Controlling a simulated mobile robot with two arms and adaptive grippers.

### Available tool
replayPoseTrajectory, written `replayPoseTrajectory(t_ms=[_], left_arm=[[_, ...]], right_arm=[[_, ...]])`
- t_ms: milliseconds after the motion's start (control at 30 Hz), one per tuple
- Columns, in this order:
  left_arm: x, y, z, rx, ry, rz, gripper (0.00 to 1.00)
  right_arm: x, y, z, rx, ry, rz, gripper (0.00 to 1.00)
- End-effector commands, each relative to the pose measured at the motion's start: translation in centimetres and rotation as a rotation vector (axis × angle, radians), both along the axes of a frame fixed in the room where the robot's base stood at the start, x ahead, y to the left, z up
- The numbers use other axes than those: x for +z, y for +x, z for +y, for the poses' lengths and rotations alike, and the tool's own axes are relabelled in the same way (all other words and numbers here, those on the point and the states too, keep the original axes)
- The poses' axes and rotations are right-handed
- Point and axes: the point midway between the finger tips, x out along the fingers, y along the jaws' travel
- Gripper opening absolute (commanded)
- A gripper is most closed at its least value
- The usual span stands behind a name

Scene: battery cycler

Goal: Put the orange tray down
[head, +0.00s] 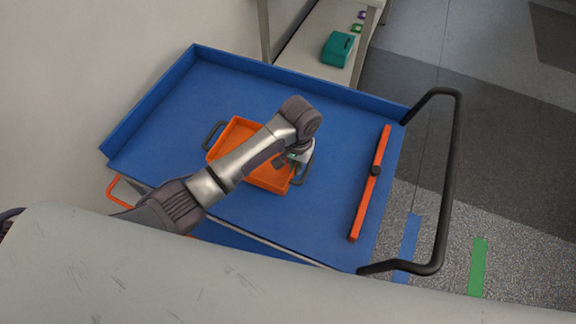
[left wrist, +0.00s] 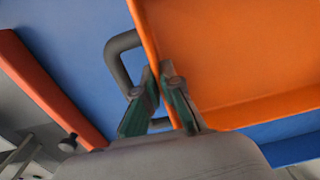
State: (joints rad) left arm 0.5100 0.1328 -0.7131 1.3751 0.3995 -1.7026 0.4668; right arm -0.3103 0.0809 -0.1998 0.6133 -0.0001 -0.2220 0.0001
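The orange tray (head: 236,134) is a shallow box with a dark handle at each end. In the head view it is over the left-middle of the blue cart top (head: 165,125), partly hidden by my left arm. I cannot tell if it touches the surface. My left gripper (head: 298,160) is at the tray's right end, by the handle there. In the left wrist view, my gripper's fingers (left wrist: 160,74) are close together on either side of the wall of the orange tray (left wrist: 235,50), with the dark handle (left wrist: 114,58) just left. My right gripper is not in view.
An orange bar (head: 370,185) with a black knob lies along the cart's right side. A black push handle (head: 452,180) stands out at the right. Raised blue rims edge the back and left. A teal box (head: 338,48) is on a shelf behind. Blue surface between tray and bar is clear.

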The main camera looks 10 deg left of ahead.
Motion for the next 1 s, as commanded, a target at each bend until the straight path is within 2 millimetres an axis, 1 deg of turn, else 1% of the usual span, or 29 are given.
replayPoseTrajectory(t_ms=[33,100,200,267,433,533,667,933,1000], left_arm=[[-0.3,0.5,0.7,0.002,0.003,-0.001,0.0],[-0.9,1.0,1.4,0.001,0.002,0.0,0.0],[-1.3,1.4,1.9,0.0,0.001,0.0,0.0],[-1.6,1.5,2.0,0.0,0.0,-0.001,0.0],[-4.0,1.4,2.0,0.0,0.001,0.002,0.0],[-5.1,1.4,2.0,-0.001,0.001,0.0,0.0],[-5.4,1.4,2.0,-0.001,0.001,-0.002,0.0],[-5.7,1.4,1.9,-0.001,0.0,-0.002,0.0],[-5.7,1.4,1.9,-0.001,0.0,-0.001,0.15]], right_arm=[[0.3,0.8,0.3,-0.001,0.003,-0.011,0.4],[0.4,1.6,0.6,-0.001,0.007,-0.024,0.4],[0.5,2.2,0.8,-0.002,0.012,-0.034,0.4],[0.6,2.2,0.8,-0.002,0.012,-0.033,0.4],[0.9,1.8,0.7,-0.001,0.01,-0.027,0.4],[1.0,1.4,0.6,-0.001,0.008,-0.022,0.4],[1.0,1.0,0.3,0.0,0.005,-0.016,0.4],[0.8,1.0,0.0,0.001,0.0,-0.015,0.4],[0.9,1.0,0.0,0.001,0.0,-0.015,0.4]])
